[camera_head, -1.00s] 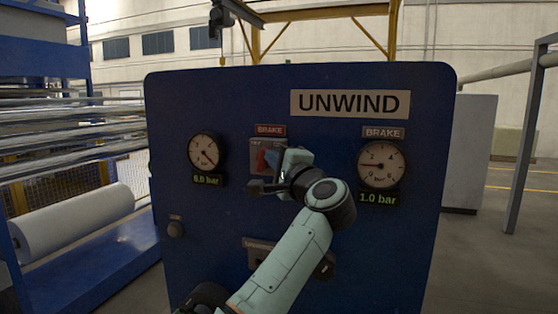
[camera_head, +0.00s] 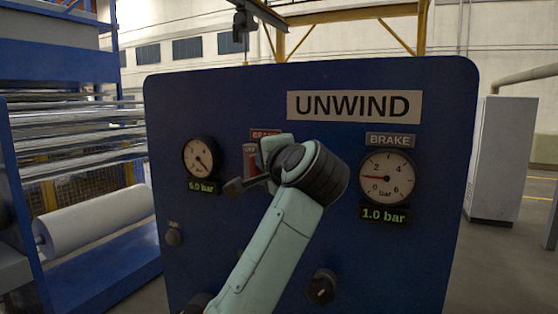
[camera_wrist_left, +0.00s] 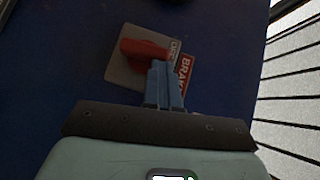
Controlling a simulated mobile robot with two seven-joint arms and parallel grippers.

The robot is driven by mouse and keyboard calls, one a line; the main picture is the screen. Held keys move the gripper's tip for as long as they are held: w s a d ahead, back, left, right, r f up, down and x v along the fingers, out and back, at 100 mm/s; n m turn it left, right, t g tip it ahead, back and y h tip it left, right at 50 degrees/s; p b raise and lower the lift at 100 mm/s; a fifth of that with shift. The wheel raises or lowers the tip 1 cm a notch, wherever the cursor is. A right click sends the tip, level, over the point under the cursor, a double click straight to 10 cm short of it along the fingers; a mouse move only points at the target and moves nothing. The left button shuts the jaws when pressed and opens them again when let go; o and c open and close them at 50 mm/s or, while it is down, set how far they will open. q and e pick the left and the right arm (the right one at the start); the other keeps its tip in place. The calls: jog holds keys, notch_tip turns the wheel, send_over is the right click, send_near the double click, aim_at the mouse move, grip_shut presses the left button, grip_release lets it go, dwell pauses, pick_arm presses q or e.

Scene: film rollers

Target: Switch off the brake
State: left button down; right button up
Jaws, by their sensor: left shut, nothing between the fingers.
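The blue UNWIND panel (camera_head: 400,260) fills the middle of the head view. Its brake switch has a red handle (camera_wrist_left: 143,48) on a grey plate (camera_wrist_left: 118,72), beside a red BRAKE label (camera_wrist_left: 184,70). In the head view the switch (camera_head: 250,160) is mostly covered by my arm. My left gripper (camera_wrist_left: 162,66) is shut and empty, its fingertips at the handle's lower right end. I cannot tell whether they touch it. The brake gauge (camera_head: 387,177) has a 1.0 bar display (camera_head: 384,214). My right gripper is not in view.
A second gauge (camera_head: 201,158) reads 6.0 bar. A black knob (camera_head: 321,287) sits low on the panel and a small button (camera_head: 174,236) at its left. A white film roll (camera_head: 95,220) and rollers stand to the left. Floor is open to the right.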

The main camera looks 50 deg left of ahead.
pick_arm(q)
jog(key=shift+s+a+r, duration=0.3)
jog(key=shift+a+r, duration=0.1)
jog(key=shift+a, duration=0.15)
jog(key=shift+s+a+r, duration=0.2)
jog(key=shift+a, duration=0.2)
jog(key=shift+p, duration=0.3)
dwell(0.4)
